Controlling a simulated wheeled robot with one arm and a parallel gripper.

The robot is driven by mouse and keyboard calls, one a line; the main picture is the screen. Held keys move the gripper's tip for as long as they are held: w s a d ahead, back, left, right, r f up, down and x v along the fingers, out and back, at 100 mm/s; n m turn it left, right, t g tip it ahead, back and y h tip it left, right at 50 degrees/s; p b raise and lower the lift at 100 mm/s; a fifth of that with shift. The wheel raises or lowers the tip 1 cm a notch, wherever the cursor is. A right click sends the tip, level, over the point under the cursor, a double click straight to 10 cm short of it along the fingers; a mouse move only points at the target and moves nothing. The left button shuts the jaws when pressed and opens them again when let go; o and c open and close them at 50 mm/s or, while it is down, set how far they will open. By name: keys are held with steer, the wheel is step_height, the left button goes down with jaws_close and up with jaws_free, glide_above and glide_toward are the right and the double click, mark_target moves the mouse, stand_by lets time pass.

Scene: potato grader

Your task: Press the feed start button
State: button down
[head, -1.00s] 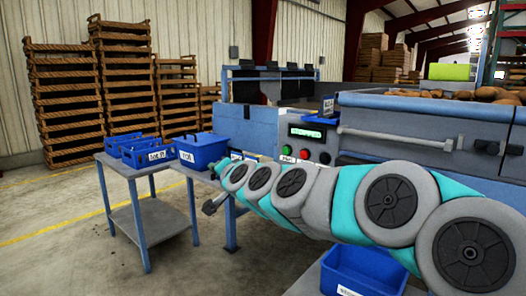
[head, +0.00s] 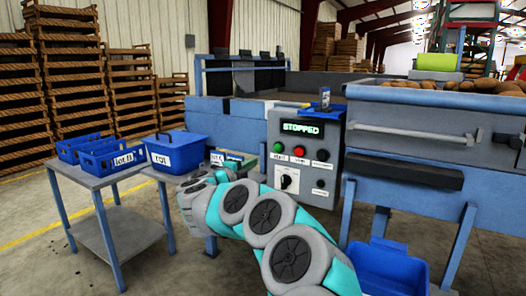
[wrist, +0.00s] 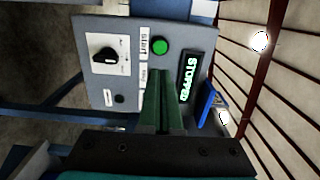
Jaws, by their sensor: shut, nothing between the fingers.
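The grey control panel (head: 332,185) stands at the middle of the head view, its lit display (head: 302,128) reading STOPPED. The round green button (head: 279,148) sits at its upper left, with a START label below. In the turned wrist view the green button (wrist: 160,47) is in plain sight beside the START label (wrist: 146,42). My gripper (wrist: 161,73) is shut and empty, its green fingers pointing at the panel just below the green button in the picture. Touch is not visible. In the head view my arm hides the gripper.
The red button (head: 299,150) is next to the green one; the fingers cover it in the wrist view. A black selector knob (head: 286,182) is lower on the panel. A small table (head: 104,178) holds blue bins at left. A blue crate (head: 390,268) is below the grader.

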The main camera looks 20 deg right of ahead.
steer(key=shift+d, duration=0.15)
steer(key=p, duration=0.3)
glide_toward(277, 149)
steer(key=x, duration=0.6)
steer(key=shift+w+d, duration=0.25)
steer(key=shift+d, duration=0.05)
steer(key=shift+b, duration=0.3)
steer(key=shift+d, duration=0.1)
